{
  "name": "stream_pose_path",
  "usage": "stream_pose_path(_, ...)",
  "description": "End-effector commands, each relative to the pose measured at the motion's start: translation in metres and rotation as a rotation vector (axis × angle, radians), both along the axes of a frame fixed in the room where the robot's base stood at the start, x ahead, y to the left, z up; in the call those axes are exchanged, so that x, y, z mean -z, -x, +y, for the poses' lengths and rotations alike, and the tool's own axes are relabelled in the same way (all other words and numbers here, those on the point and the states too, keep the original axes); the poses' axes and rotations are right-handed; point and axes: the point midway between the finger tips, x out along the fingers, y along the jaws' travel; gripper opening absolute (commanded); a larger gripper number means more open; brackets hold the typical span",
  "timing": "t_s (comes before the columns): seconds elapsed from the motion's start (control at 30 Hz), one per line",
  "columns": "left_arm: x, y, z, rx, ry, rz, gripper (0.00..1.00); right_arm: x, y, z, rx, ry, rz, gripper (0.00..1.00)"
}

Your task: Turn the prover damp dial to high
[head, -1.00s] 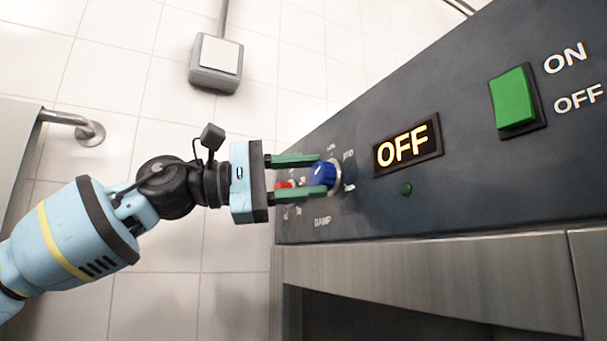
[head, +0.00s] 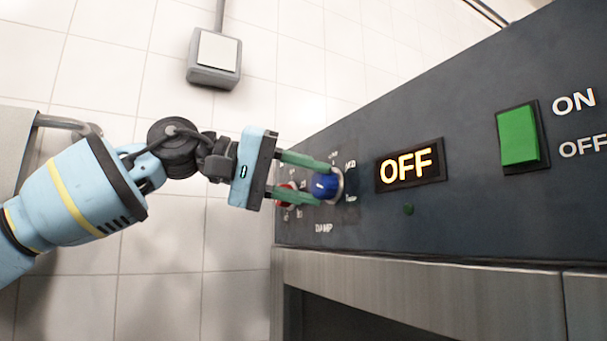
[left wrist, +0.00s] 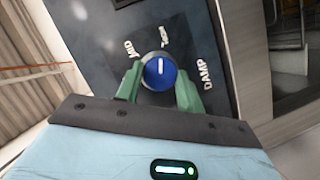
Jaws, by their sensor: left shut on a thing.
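The blue damp dial (head: 324,187) sits on the dark prover panel (head: 300,225), above the word DAMP. It also shows in the left wrist view (left wrist: 159,72). My left gripper (head: 314,179) is shut on the dial, with one green finger on each side. In the left wrist view the dial's white line points up, towards a small label that seems to read HIGH; MID lies up and to its left. The display (head: 409,164) reads OFF. My right gripper is not in view.
A red dial (head: 287,193) sits just beyond the blue one, partly hidden by my fingers. A green switch (head: 519,136) marked ON and OFF is further right on the panel. A grey wall box (head: 214,57) hangs above my gripper on the tiled wall.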

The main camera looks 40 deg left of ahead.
Motion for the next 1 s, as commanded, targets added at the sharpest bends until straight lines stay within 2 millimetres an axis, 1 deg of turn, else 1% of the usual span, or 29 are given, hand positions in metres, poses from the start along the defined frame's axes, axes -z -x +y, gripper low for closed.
stream_pose_path(0.1,-0.0016,0.0009,-0.0003,0.000,-0.056,-0.024,0.15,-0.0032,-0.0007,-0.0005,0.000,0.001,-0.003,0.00)
stream_pose_path(0.33,-0.0012,0.0004,-0.0006,-0.001,-0.122,-0.051,0.15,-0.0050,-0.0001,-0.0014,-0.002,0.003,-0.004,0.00)
stream_pose_path(0.87,-0.0005,0.0000,-0.0008,0.000,-0.142,-0.059,0.15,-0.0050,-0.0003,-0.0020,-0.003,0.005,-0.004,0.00)
stream_pose_path(0.9,-0.0005,0.0000,-0.0008,0.000,-0.141,-0.058,0.41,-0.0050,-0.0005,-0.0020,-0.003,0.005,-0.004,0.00)
stream_pose_path(1.0,-0.0005,0.0000,-0.0008,0.000,-0.141,-0.058,0.54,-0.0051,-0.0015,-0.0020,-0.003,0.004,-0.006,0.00)
